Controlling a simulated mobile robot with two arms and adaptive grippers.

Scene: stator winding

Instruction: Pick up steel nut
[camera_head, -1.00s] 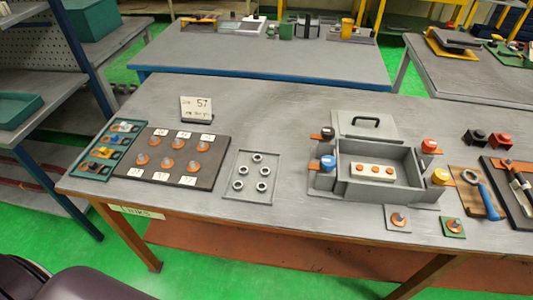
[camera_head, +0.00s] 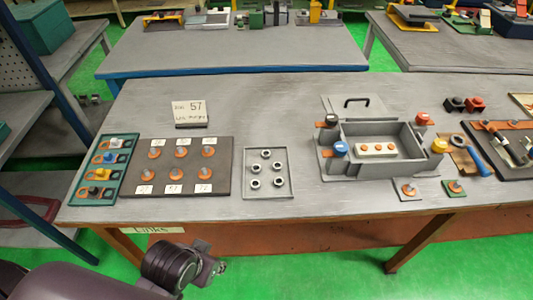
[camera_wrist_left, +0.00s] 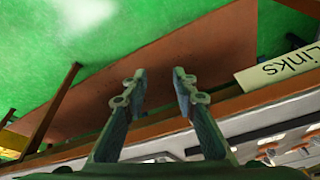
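Several steel nuts (camera_head: 266,154) stand as small grey rings on a shallow grey tray (camera_head: 247,190) in the middle of the table in the head view. My left gripper (camera_wrist_left: 158,84) is open and empty in the left wrist view, its two fingers apart in front of the table's edge. In the head view my left arm shows at the bottom left, below and in front of the table edge, away from the nuts. My right gripper is in neither current view.
Left of the tray is a dark board (camera_head: 222,145) with copper-coloured studs and number cards, then a green rack (camera_head: 84,192). Right is a grey open box (camera_head: 400,132) with coloured terminals. A sign (camera_head: 191,113) stands behind. The table's front edge has a "Links" label (camera_head: 152,229).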

